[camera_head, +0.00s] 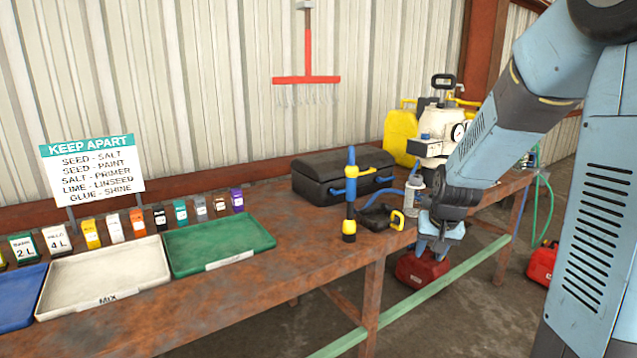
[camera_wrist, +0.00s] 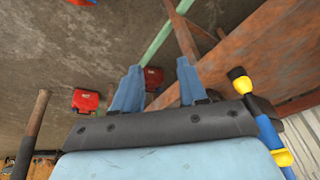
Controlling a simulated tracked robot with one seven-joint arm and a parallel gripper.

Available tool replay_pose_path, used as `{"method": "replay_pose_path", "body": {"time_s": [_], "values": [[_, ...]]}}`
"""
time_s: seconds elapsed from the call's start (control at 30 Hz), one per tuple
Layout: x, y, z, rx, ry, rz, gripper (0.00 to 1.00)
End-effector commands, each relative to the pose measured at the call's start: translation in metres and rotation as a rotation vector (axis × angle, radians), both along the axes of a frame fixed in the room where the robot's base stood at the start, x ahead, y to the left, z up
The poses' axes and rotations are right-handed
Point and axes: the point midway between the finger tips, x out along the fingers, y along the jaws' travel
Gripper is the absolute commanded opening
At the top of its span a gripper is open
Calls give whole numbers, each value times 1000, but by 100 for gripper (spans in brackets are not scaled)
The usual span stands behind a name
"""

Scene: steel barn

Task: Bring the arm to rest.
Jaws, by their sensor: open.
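My blue arm comes in from the upper right in the head view and bends down at the bench's front edge. My gripper (camera_head: 434,246) hangs there with its fingers pointing down, in front of a red container on the floor below. In the wrist view my gripper (camera_wrist: 158,78) shows two blue fingers spread apart with nothing between them. Past the fingers are the floor, a green rail and the brown bench frame.
The rusty bench (camera_head: 300,240) carries a green tray (camera_head: 215,246), a white tray (camera_head: 103,277), a black toolbox (camera_head: 340,178) and a blue-and-yellow upright tool (camera_head: 350,195) near my gripper. A white sprayer (camera_head: 432,140) stands behind. Red cans (camera_head: 541,263) sit on the floor.

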Motion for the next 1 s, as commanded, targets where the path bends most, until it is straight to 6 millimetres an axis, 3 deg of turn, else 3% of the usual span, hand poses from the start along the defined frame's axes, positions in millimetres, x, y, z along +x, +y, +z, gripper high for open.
{"method": "replay_pose_path", "body": {"time_s": [0.2, 0.5, 1.0], "values": [[-36, 11, 48, -27, -31, 46, 42], [-92, 24, 99, -56, -66, 103, 42], [-196, 36, 152, -92, -126, 187, 42]]}}
